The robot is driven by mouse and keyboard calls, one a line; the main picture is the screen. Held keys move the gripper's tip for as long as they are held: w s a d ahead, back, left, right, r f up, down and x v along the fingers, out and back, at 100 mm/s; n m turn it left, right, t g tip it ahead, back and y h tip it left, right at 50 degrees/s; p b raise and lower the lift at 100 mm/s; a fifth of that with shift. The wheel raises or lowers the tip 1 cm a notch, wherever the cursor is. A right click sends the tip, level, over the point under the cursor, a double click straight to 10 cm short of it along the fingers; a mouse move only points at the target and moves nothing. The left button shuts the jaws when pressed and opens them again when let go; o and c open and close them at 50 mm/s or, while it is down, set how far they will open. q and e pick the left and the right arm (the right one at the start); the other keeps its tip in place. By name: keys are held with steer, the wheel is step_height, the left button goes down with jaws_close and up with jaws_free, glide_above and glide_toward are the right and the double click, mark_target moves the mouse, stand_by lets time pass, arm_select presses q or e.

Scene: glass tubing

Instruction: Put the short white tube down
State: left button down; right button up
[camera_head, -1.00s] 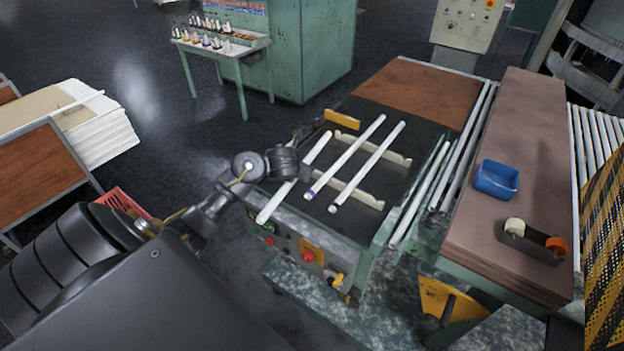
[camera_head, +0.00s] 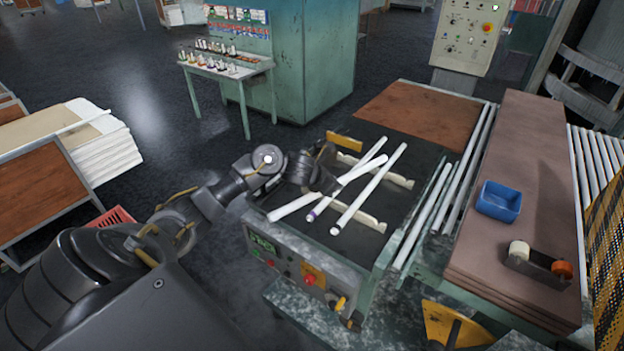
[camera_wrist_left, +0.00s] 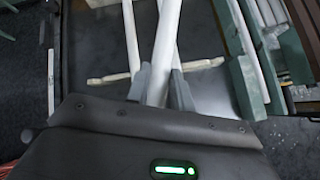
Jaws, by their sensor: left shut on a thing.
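My left gripper (camera_head: 328,184) is shut on the short white tube (camera_head: 287,210), which lies slantwise over the dark bench top (camera_head: 285,187). In the left wrist view the tube (camera_wrist_left: 165,45) runs up from between the two fingers. Another white tube (camera_head: 368,190) lies to the right. I cannot tell whether the held tube touches anything beneath it. My right gripper is not in view.
Two notched cream supports (camera_head: 371,222) lie on the bench top under the tubes. A yellow block (camera_head: 345,142) stands at the back edge. Metal rollers (camera_head: 424,215) and a brown board with a blue bin (camera_head: 498,201) are to the right.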

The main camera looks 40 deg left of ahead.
arm_select(q)
steer(key=s+d+r+m+g+h+b, duration=0.15)
steer(key=s+d+r+m+h, duration=0.45)
steer(key=s+d, duration=0.6)
steer(key=s+d+f+m+g+b, duration=0.1)
steer(key=s+d+f+m+b, duration=0.1)
steer(key=f+b, duration=0.4)
steer(key=s+d+f+m+g+b, duration=0.1)
steer(key=s+d+f+m+b, duration=0.1)
steer(key=s+d+f+b, duration=0.2)
steer(key=f+b, duration=0.1)
steer(key=b, duration=0.2)
steer(key=shift+s+f+h, duration=0.15)
steer(key=shift+f+h, duration=0.15)
steer(key=shift+f, duration=0.05)
steer(key=shift+g, duration=0.35)
